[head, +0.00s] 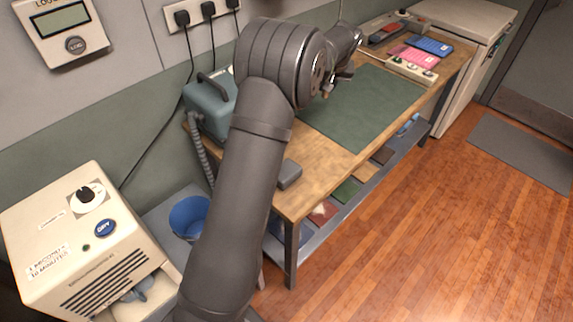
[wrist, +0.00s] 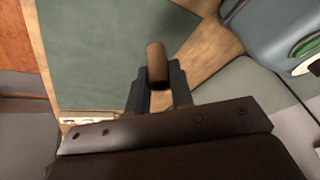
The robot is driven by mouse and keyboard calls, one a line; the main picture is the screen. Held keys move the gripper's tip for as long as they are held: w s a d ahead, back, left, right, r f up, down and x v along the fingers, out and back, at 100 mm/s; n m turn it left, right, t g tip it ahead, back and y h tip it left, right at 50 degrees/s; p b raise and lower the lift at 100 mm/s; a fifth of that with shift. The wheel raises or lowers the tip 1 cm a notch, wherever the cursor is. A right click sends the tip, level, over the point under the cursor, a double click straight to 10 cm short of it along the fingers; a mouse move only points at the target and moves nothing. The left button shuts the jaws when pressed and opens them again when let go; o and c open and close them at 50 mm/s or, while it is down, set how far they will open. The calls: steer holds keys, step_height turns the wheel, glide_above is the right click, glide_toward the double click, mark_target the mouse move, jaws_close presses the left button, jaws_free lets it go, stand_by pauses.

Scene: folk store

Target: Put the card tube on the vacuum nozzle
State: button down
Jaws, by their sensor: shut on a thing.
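The card tube (wrist: 156,62) is a short brown cylinder. In the wrist view it stands out between the fingertips of my gripper (wrist: 158,86), which is shut on it. In the head view my gripper (head: 338,80) is over the far part of the workbench, partly hidden by my arm, and the tube cannot be made out there. The vacuum (head: 208,105) is a teal box with a black handle at the bench's left end. Its ribbed grey hose (head: 201,160) hangs down beside the bench. I cannot make out the nozzle. The vacuum's body also shows in the wrist view (wrist: 270,28).
A green mat (head: 375,105) covers much of the wooden bench (head: 335,155). A small grey block (head: 289,174) lies near the front left edge. Blue and pink cards (head: 432,46) and a knobbed panel (head: 412,70) are at the far end. A cream machine (head: 85,240) and blue bin (head: 188,216) stand left.

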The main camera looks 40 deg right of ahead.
steer(key=s+a+m+g+h, duration=0.1)
steer(key=s+a, duration=0.8)
steer(key=a, duration=0.3)
steer(key=s+a+m, duration=0.1)
steer(key=s+a, duration=0.7)
steer(key=a, duration=0.4)
steer(key=w+f, duration=0.2)
steer(key=w, duration=0.1)
steer(key=w+f, duration=0.2)
steer(key=w, duration=0.2)
steer(key=w+f, duration=0.2)
steer(key=w, duration=0.2)
steer(key=shift+a+f, duration=0.1)
steer(key=shift+a, duration=0.25)
steer(key=shift+f, duration=2.05)
steer(key=shift+f, duration=0.15)
steer(key=c, duration=1.3)
jaws_free()
steer(key=shift+o, duration=0.2)
